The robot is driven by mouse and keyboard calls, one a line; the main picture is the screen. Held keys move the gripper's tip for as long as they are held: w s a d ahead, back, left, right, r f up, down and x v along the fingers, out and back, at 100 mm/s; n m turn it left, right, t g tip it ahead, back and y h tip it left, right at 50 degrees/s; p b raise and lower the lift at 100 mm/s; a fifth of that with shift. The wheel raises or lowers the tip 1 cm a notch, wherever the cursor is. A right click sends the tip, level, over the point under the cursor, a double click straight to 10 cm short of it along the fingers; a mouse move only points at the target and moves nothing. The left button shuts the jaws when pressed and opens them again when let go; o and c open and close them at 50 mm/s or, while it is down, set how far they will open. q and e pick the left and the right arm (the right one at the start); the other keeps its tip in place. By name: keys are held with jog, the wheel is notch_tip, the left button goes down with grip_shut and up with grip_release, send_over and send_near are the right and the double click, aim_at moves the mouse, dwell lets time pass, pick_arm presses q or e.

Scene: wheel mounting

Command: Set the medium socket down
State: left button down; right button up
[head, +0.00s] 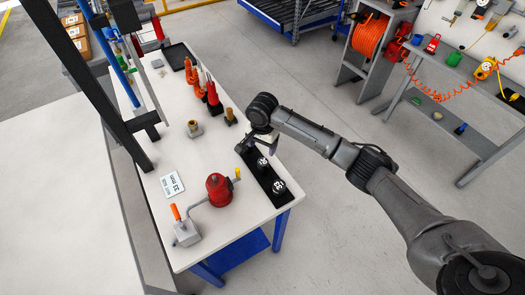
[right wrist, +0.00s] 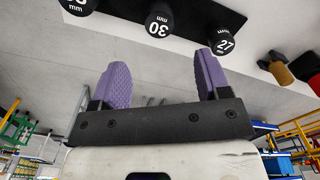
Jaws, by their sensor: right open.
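The medium socket, a black cylinder whose white label reads 30 mm (right wrist: 157,20), stands in the middle of a row of three in the right wrist view. In the head view it appears to be the nearer socket (head: 262,162) beside my gripper, on the black tray (head: 270,176). A 27 mm socket (right wrist: 222,42) and a larger socket (right wrist: 78,5), its number cut off, flank it. My right gripper (head: 266,143) is just above the tray's far end. Its purple fingers (right wrist: 162,68) are apart with nothing between them. My left gripper does not show.
Brass-coloured pieces (head: 195,128) and orange-red tools (head: 211,92) stand beyond the tray. The table's right edge is close to the tray.

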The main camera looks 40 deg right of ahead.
jog(key=s+a+f+n+t+y, duration=0.1)
jog(key=s+a+f+n, duration=0.4)
jog(key=s+a, duration=0.25)
jog(key=s+a+f+n+t, duration=0.1)
jog(key=s+a+f+n, duration=0.5)
jog(key=s, duration=0.3)
jog(key=s+r+n+t, duration=0.1)
jog(key=s+n, duration=0.3)
jog(key=s, duration=1.4)
jog(key=shift+s+r+n+t+h, duration=0.15)
jog(key=shift+r+n+t+h, duration=0.2)
jog(key=shift+r, duration=0.5)
